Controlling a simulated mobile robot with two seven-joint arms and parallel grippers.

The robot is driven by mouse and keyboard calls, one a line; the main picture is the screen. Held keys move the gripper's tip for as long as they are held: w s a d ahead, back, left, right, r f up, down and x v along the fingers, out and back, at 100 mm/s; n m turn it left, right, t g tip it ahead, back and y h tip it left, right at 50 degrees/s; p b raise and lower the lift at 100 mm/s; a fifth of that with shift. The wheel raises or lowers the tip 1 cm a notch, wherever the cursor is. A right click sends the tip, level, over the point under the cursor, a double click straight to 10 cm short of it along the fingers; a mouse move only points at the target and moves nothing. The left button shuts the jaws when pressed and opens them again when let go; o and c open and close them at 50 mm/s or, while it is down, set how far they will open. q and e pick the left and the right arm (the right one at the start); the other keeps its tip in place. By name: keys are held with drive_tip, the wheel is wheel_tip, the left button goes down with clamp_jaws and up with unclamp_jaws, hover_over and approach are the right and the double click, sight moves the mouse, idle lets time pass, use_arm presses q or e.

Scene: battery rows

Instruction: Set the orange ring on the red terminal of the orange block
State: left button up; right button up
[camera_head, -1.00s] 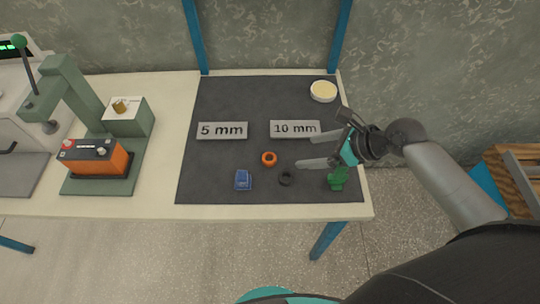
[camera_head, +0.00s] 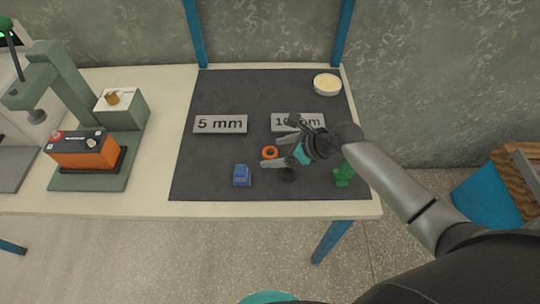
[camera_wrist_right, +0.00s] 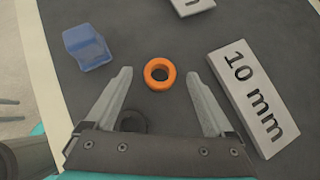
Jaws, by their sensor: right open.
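The orange ring (camera_head: 270,153) lies flat on the dark mat. In the right wrist view the ring (camera_wrist_right: 160,74) sits just ahead of the fingertips, centred between their lines. My right gripper (camera_head: 277,155) is open and empty over the mat; its fingers also show in the right wrist view (camera_wrist_right: 162,72). The orange block (camera_head: 84,152) is a battery-like block with a black top, standing on the green press base at the left. Its red terminal (camera_head: 57,134) is at the top left corner and looks bare. My left gripper is not in view.
A black ring (camera_head: 288,175) lies under my right gripper. A blue block (camera_head: 242,175) and a green piece (camera_head: 343,175) are nearby. Signs reading 5 mm (camera_head: 220,124) and 10 mm stand behind. A green press (camera_head: 72,85) rises beside the orange block.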

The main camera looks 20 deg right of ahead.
sight(276, 154)
drive_tip(key=shift+w+a, duration=0.1)
drive_tip(key=shift+f, duration=0.1)
clamp_jaws()
idle(0.6)
wheel_tip(276, 154, up, 20)
drive_tip(key=p, duration=0.7)
